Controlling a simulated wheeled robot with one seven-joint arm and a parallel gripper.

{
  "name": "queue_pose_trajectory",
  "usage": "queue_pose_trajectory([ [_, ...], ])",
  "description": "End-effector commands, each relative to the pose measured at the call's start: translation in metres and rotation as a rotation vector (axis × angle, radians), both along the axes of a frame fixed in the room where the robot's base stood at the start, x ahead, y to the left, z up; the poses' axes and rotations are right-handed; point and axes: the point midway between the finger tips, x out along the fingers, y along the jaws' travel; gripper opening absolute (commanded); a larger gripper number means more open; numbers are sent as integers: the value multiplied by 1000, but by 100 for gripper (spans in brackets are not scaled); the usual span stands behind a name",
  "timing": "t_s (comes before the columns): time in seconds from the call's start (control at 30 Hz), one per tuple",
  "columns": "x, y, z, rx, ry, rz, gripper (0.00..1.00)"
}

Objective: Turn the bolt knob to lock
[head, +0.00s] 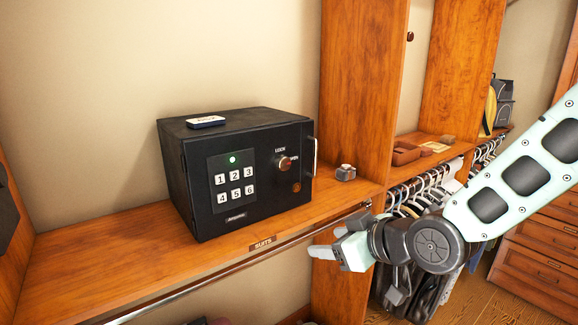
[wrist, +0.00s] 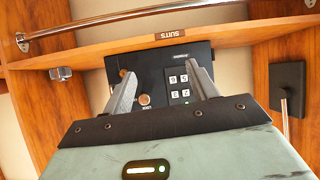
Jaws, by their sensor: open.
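A black safe (head: 185,175) stands on a wooden shelf, its door shut against the body. Its round copper-coloured bolt knob (head: 285,163) is at the upper right of the front, with a LOCK label above and a partly covered label to its right. Which label the knob points to is too small to tell. My gripper (head: 325,243) is open and empty, in front of the shelf edge, below and right of the knob, apart from it. In the wrist view, which shows the safe upside down, the knob (wrist: 145,99) lies between the spread fingers.
A keypad (head: 234,180) with a green light and a vertical handle (head: 315,157) are on the safe front. A small tin (head: 206,121) lies on top. A rail (head: 290,243) runs below the shelf edge.

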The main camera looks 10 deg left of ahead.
Motion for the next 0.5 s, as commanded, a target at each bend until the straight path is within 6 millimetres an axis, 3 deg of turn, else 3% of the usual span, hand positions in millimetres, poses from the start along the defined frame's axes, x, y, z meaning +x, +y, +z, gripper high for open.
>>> queue_pose_trajectory([
  [0.03,17,2,6,65,-49,-8,58],
  [0.2,59,3,36,259,-226,-38,58],
  [0.5,85,-5,62,398,-359,-76,58],
])
